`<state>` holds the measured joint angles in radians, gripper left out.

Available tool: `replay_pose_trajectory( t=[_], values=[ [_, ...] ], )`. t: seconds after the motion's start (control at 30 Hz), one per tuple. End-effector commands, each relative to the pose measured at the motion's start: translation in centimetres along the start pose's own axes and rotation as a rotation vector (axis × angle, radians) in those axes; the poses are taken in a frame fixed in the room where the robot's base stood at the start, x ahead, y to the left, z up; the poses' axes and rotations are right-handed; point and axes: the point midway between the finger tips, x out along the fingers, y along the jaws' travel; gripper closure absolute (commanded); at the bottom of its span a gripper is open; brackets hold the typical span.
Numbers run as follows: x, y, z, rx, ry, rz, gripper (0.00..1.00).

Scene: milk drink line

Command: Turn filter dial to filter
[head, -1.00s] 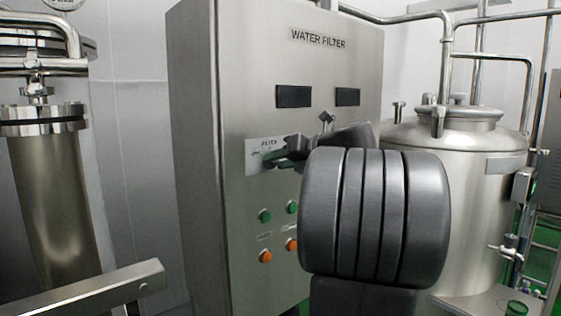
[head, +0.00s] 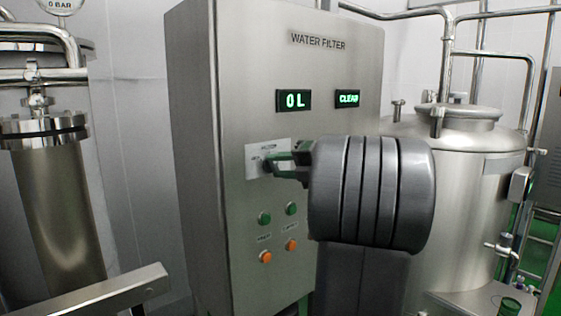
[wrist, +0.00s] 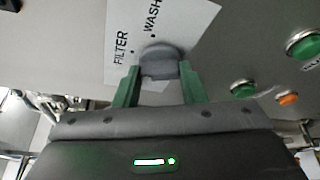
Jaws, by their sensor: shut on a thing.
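The filter dial (wrist: 160,62) is a dark grey knob on a white label plate (wrist: 128,38) marked FILTER and WASH. In the wrist view my gripper (wrist: 160,78) has its green fingers on both sides of the knob, shut on it. In the head view my gripper (head: 280,165) reaches the label plate (head: 262,150) on the cabinet front. My arm and gripper hide most of the dial there, and I cannot tell exactly which mark its pointer faces.
Green buttons (head: 264,218) and orange buttons (head: 265,257) sit below the dial. A steel tank (head: 480,190) stands at right. A filter column (head: 50,200) with pipes and a gauge (head: 62,5) stands at left, with a metal rail (head: 95,292) in front.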

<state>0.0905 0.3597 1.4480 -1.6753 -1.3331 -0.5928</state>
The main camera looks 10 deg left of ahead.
Motion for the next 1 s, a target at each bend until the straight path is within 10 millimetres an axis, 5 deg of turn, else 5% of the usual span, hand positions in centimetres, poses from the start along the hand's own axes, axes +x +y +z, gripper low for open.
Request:
replay_pose_trajectory(
  t=[0.5,1.0],
  values=[
    [0.04,-0.28,-0.06,0.319,0.000,0.132,0.86],
    [0.03,-0.29,-0.05,0.383,-0.001,0.159,0.86]
  ],
)
